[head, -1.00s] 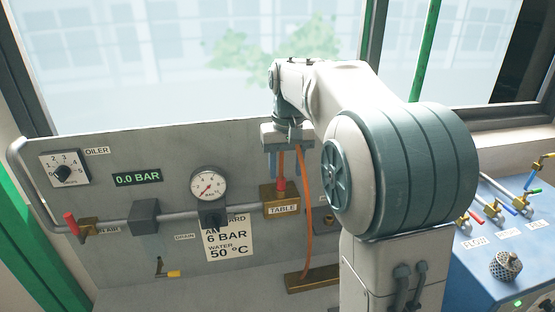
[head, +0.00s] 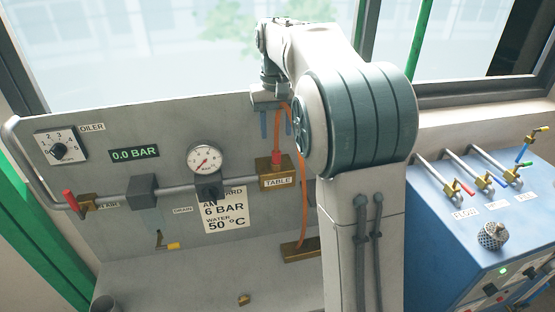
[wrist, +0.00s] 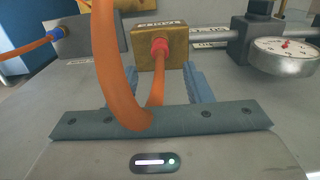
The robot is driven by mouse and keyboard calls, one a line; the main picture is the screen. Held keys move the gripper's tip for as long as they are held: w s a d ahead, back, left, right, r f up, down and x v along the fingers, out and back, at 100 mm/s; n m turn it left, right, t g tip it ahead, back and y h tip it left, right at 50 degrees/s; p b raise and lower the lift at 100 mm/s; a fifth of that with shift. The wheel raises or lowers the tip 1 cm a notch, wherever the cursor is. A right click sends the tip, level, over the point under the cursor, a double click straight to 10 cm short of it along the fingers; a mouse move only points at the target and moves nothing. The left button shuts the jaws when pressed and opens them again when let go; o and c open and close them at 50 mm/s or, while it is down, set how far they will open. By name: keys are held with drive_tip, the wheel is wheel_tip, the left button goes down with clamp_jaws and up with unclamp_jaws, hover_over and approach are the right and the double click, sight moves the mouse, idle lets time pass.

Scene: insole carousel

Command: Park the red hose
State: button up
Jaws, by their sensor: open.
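The red hose (head: 303,190) is an orange tube with a red collar (head: 276,155). The collar sits in the brass block labelled TABLE (head: 277,175). The hose loops up past my gripper and down towards a brass bar (head: 302,249) low on the panel. My gripper (head: 273,131) is open above the collar, apart from it, its fingers pointing down. In the wrist view, the red collar (wrist: 160,47) in the brass block lies beyond and between my blue fingers (wrist: 165,78). The hose (wrist: 108,50) arches close to the camera and hides part of the left finger.
A gauge (head: 205,160), a pipe and a red-handled valve (head: 70,199) are left of the block. A blue cabinet (head: 480,245) with small valves stands at right. In the wrist view, another orange hose with a blue collar (wrist: 55,33) enters a grey block.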

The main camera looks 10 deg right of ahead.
sight(276, 145)
wheel_tip(276, 145, down, 8)
drive_tip(key=b, duration=0.5)
drive_tip(key=shift+r, duration=0.25)
drive_tip(key=shift+p, duration=0.35)
idle(0.6)
clamp_jaws()
drive_tip(key=shift+r, duration=0.2)
drive_tip(key=shift+r+p, duration=2.8)
drive_tip(key=shift+r, duration=0.05)
